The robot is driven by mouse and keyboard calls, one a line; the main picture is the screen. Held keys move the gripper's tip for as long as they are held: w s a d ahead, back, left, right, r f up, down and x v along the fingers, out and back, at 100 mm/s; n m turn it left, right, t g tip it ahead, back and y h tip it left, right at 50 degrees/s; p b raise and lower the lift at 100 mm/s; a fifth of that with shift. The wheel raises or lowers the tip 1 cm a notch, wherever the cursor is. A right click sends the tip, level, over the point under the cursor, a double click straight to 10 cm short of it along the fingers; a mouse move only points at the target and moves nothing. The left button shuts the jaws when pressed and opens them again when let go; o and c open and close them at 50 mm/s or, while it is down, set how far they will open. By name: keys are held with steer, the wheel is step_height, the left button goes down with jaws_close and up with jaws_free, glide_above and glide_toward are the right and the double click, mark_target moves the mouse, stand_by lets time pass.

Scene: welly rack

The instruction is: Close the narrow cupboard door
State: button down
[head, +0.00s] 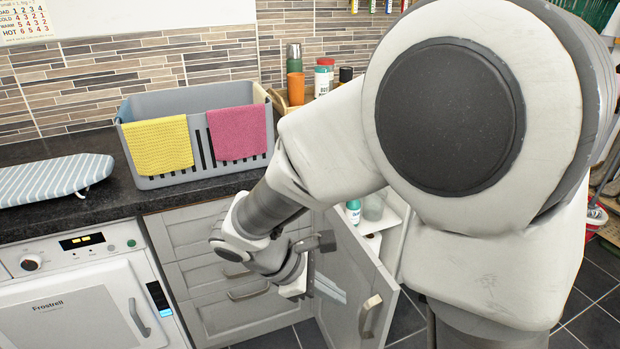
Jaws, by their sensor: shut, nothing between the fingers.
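The narrow cupboard door (350,272) is grey and stands open, swung out from the cabinet front. Its metal handle (370,316) is near the free edge, low in the picture. To the right of the door, the open cupboard shows a white shelf (386,220) with bottles on it. My gripper (309,275) is on the left side of the door, by its outer face and left of the handle. It looks close to the door panel, but I cannot tell whether it touches. It is shut and empty; its fingertips are hard to make out.
Grey drawers (205,235) and a white Frostrell appliance (75,305) are left of the door. A grey basket (190,178) with yellow and pink cloths stands on the dark worktop, near a striped ironing board (50,180). Dark floor tiles (590,285) show at right.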

steer(key=w+a+f+n+t+h+b, duration=0.1)
steer(key=a+f+n, duration=0.2)
steer(key=f, duration=0.2)
steer(key=w+a+f+n+b, duration=0.1)
steer(key=a+f+n+b, duration=0.15)
steer(key=f, duration=0.25)
steer(key=b, duration=0.3)
glide_toward(361, 321)
steer(key=x, duration=0.5)
steer(key=shift+a+f, duration=0.25)
steer(key=shift+f, duration=0.25)
steer(key=shift+w+d, duration=0.1)
steer(key=shift+d, duration=0.45)
